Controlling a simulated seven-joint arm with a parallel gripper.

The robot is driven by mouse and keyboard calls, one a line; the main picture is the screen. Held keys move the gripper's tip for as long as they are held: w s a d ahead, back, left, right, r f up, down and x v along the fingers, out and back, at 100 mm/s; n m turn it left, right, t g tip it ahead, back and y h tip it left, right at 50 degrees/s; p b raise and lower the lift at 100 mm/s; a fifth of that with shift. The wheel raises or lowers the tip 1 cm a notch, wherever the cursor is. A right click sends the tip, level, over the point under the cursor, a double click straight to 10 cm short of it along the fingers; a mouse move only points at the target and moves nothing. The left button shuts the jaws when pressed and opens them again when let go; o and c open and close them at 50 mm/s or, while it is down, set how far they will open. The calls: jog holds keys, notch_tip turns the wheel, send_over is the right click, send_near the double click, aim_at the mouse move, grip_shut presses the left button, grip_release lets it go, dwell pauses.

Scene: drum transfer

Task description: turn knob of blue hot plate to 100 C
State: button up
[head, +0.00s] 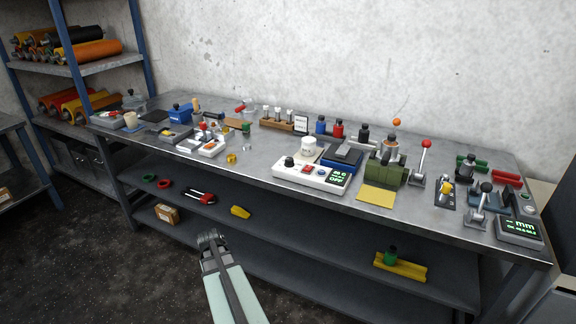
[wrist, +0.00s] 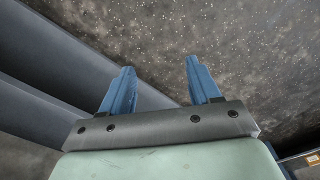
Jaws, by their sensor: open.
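A dark blue square plate (head: 343,154) sits on the bench right of centre in the head view. A white control box (head: 311,176) stands directly in front of it, with a black round knob (head: 290,161) at its left, a red and a blue button, and a green-lit display (head: 337,177) that seems to read OFF. The knob's pointer and scale are too small to read. My gripper (head: 209,238) is open and empty, low in front of the bench, below and left of the control box.
A white container (head: 308,146) stands left of the blue plate. A green device (head: 385,171), yellow pad (head: 376,194) and red-topped lever (head: 422,160) are to the right. The bench's front edge and lower shelf (head: 300,235) lie near my gripper. The floor is clear.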

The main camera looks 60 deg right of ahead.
jog(key=w+d+r+m+h, duration=0.1)
jog(key=d+r+h, duration=0.1)
jog(key=d+r, duration=0.95)
notch_tip(320, 180, up, 32)
jog(key=n+g+h, duration=0.1)
jog(key=n+h, duration=0.2)
jog(key=n, duration=0.9)
send_over(289, 159)
jog(key=w+a, duration=0.4)
jog(key=s+d+f+n, duration=0.1)
jog(key=f+n, duration=0.2)
jog(key=f, duration=0.1)
jog(key=s+d+f+n+y, duration=0.1)
jog(key=f+n, duration=0.3)
jog(key=f, duration=0.1)
jog(key=s+d+f+n, duration=0.1)
jog(key=f+n, duration=0.2)
jog(key=f, duration=0.1)
jog(key=shift+s+d+f+g, duration=0.25)
jog(key=shift+s+d+g, duration=0.05)
jog(key=shift+s+g, duration=0.1)
jog(key=c, duration=1)
